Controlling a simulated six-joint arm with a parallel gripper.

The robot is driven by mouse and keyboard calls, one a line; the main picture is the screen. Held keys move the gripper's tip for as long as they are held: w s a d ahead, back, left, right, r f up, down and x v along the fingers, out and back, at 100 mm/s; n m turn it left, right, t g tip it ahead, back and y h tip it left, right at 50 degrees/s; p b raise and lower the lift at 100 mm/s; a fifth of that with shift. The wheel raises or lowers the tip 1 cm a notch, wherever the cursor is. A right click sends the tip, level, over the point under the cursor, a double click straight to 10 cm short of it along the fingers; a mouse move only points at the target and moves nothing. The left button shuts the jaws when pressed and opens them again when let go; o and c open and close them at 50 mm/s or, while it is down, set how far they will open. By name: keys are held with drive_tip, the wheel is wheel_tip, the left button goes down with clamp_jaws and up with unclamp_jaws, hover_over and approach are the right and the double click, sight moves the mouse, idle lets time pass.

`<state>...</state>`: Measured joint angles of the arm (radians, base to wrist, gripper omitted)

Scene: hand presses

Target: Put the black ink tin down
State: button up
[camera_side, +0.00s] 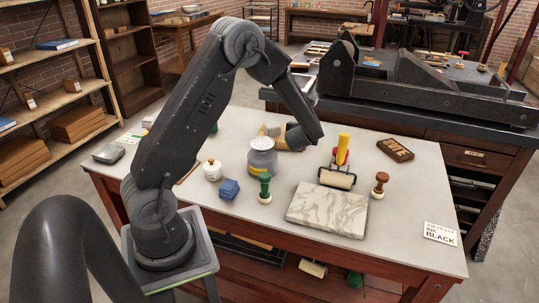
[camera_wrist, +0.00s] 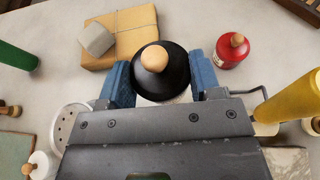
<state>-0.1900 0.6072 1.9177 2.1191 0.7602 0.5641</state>
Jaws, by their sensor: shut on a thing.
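In the wrist view, the black ink tin (camera_wrist: 178,80) has a dark round lid with a pale wooden knob. It sits between the two blue fingers of my gripper (camera_wrist: 162,78), which is shut on it. A light edge shows below the dark lid. I cannot tell whether the tin touches the table. In the side view my arm's end hides the gripper and the tin. A card (camera_side: 440,233) reading "INK BLACK" lies at the right front corner of the table.
Close by are a red tin (camera_wrist: 232,50), a wrapped parcel (camera_wrist: 122,38) with a grey lump (camera_wrist: 97,39) on it, and a shaker tin (camera_side: 262,158). A marble slab (camera_side: 328,209), yellow-handled roller (camera_side: 342,150) and brown-handled stamp (camera_side: 380,184) stand right of centre. The table (camera_side: 420,190) is clear around the card.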

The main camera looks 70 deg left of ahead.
drive_tip(key=a, duration=0.1)
drive_tip(key=a+f, duration=0.1)
drive_tip(key=shift+s+a+f+n+g+y, duration=0.15)
drive_tip(key=shift+s+a+n+g+y, duration=0.15)
drive_tip(key=shift+a+n+g, duration=0.1)
hover_over(296, 166)
wheel_tip(296, 166, down, 5)
drive_tip(key=shift+f, duration=0.1)
drive_tip(key=shift+d+f, duration=0.1)
drive_tip(key=shift+f, duration=2.2)
drive_tip(key=shift+f, duration=0.1)
drive_tip(key=o, duration=1.1)
